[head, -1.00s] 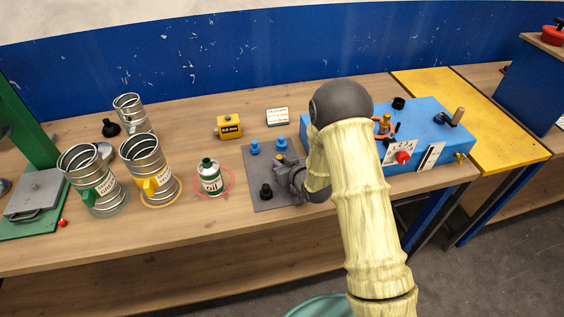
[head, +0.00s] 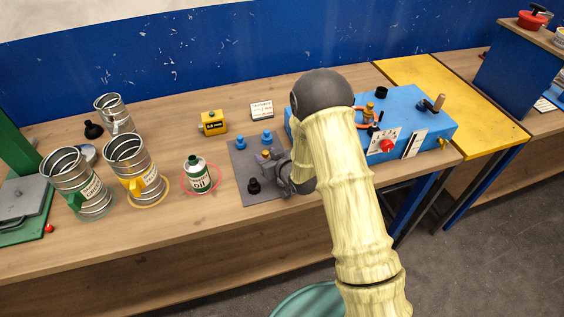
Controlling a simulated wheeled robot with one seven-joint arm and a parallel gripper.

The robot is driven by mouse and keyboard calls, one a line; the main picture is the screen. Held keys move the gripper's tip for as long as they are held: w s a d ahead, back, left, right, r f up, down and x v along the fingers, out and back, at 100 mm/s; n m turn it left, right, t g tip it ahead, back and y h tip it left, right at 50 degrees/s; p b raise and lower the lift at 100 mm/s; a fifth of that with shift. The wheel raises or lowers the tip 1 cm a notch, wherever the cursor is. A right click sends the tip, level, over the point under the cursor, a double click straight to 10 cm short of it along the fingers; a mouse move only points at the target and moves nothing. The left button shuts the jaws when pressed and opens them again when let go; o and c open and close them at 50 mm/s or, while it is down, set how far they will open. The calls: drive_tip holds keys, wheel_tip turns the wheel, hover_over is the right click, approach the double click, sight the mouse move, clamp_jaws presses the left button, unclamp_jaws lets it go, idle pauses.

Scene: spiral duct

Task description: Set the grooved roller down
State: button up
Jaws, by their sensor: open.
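A grey mat (head: 240,170) lies on the workbench and carries several small roller-like parts. Two blue ones (head: 240,142) (head: 267,137) stand at its back and a black one (head: 254,186) stands at its front. A small part with an orange-tan top (head: 264,155) stands at the mat's middle, right by my gripper's fingertips. I cannot make out grooves on any of them, so I cannot tell which is the grooved roller. My gripper (head: 272,168) is open, low over the mat's right side. My arm hides part of the mat's right side.
A blue machine (head: 415,115) with a red knob (head: 387,146) stands right, behind my arm. Bare wood lies in front of the oil can.

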drive_tip(key=b+v, duration=0.3)
drive_tip(key=v, duration=0.9)
drive_tip(key=shift+r+b, duration=0.25)
drive_tip(key=shift+b, duration=0.15)
